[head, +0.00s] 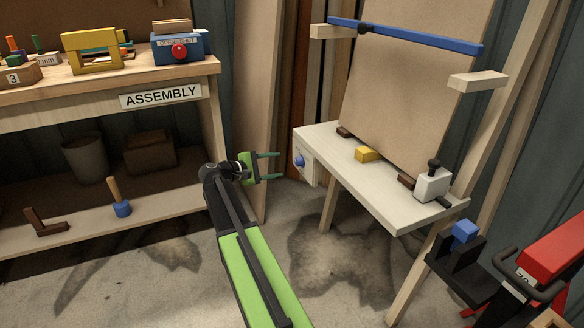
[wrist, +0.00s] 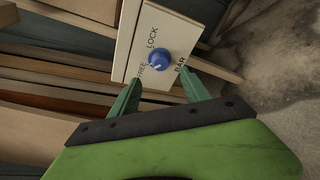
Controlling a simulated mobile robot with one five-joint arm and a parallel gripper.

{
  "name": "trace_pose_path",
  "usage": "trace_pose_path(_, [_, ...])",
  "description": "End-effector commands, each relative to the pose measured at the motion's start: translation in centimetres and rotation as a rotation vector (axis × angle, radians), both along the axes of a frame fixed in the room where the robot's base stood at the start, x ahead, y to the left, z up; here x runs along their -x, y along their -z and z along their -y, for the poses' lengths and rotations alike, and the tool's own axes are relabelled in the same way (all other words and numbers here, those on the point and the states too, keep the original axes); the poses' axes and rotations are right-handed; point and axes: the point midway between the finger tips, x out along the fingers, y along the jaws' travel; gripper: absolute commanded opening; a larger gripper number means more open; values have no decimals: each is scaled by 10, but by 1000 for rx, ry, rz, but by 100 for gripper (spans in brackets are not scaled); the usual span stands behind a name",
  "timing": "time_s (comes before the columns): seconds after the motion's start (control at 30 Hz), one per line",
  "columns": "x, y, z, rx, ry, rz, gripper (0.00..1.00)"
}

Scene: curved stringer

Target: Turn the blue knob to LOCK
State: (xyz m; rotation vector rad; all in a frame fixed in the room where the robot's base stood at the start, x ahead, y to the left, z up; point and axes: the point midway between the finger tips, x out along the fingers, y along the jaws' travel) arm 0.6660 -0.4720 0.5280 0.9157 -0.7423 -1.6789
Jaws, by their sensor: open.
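The blue knob (wrist: 155,58) sits on a pale panel (wrist: 125,45) marked LOCK, FREE and BAR. A pale mark on the knob seems to face the FREE side, though it is small. In the head view the knob (head: 299,161) is on the left end of the white bench (head: 400,192). My gripper (head: 279,164) is open and empty, its two green fingers reaching towards the knob with a small gap left. In the wrist view my gripper (wrist: 158,76) has its fingertips on either side of the knob's near edge, apart from it.
A yellow block (head: 367,154) and a white block with a black knob (head: 432,184) sit on the white bench. A blue bar (head: 405,35) crosses the board above. The ASSEMBLY workbench (head: 100,85) stands at left. Floor between the benches is clear.

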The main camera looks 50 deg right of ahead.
Motion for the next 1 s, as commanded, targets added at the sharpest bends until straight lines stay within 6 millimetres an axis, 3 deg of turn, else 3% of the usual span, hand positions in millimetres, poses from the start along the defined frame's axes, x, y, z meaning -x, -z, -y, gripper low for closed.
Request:
trace_pose_path(0.1, [5, 10, 30, 0, 4, -1, 55])
trace_pose_path(0.3, [12, 17, 67, -1, 3, 0, 55])
trace_pose_path(0.5, [14, 18, 80, -1, 2, 0, 55])
trace_pose_path(0.73, [15, 18, 81, -1, 2, 0, 55])
trace_pose_path(1.0, [15, 18, 81, -1, 2, 0, 21])
